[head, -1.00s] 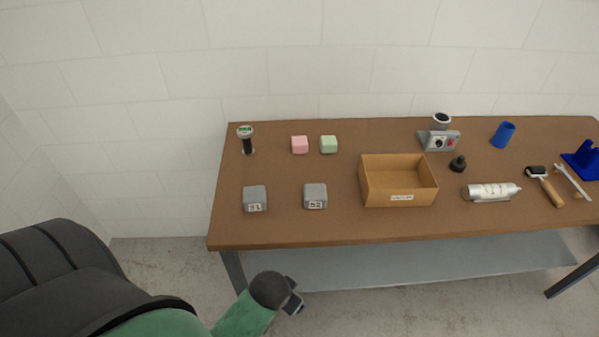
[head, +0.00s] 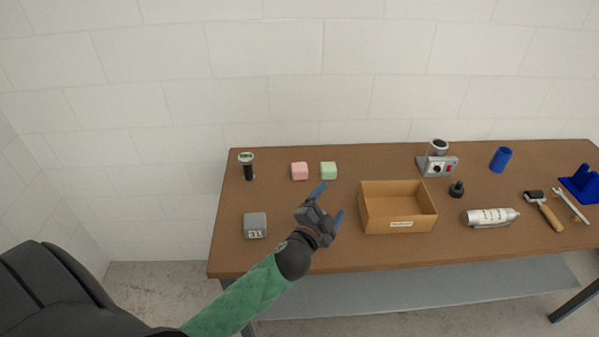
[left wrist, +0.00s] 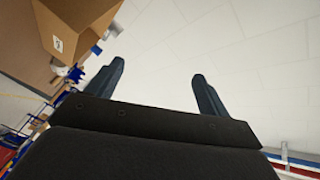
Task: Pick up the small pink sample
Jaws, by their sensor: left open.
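The small pink sample (head: 299,171) is a pink block at the back left of the brown table, just left of a green block (head: 328,170). My left gripper (head: 331,204) is over the table, in front of and slightly right of the pink block, apart from it. Its two fingers are spread with nothing between them. In the left wrist view the open fingers (left wrist: 160,88) face the pale wall, and the pink block does not show there. My right gripper is not in view.
A cardboard box (head: 398,222) stands right of my left gripper. A silver bottle, roller and blue cup sit further right. The wall is behind.

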